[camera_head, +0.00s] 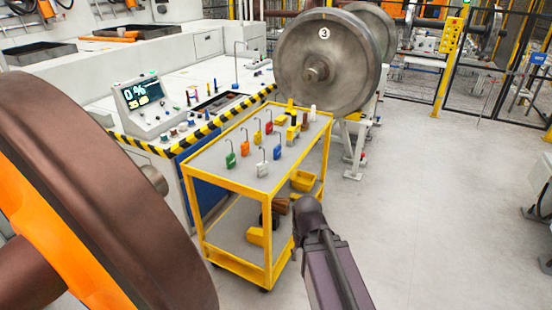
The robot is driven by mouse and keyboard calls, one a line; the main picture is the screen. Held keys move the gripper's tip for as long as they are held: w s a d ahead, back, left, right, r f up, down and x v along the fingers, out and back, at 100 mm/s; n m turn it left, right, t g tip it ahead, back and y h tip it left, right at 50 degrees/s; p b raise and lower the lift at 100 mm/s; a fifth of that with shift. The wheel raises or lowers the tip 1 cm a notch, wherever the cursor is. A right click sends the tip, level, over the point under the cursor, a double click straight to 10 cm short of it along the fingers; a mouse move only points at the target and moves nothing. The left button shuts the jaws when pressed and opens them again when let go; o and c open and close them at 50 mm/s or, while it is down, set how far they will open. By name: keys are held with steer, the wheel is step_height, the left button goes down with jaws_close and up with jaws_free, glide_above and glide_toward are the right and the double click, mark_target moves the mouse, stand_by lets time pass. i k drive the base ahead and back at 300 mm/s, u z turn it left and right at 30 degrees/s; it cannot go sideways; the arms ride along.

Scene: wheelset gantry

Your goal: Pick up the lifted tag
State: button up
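Several small coloured tags, each with a thin upright wire hook, stand on the top of the yellow trolley (218,181). They include a green tag (231,160), an orange tag (245,149), a red tag (269,128), a white tag (262,170) and a blue tag (277,153). Which one is the lifted tag cannot be told; any writing is too small to read. My arm (325,262) reaches up from the bottom edge in front of the trolley's right side. My gripper is not visible.
A large brown wheel (85,190) fills the left side. A grey wheel (328,62) marked 3 stands behind the trolley. A bench with a screen (141,91) and striped edge lies beyond the trolley's left.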

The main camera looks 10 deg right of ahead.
mark_target(277, 150)
steer(key=k, duration=1.1)
steer(key=z, duration=0.6)
steer(key=i, duration=1.05)
steer(key=z, duration=0.5)
steer(key=i, duration=0.75)
steer(key=u, duration=0.6)
steer(key=i, duration=0.9)
steer(key=u, duration=0.55)
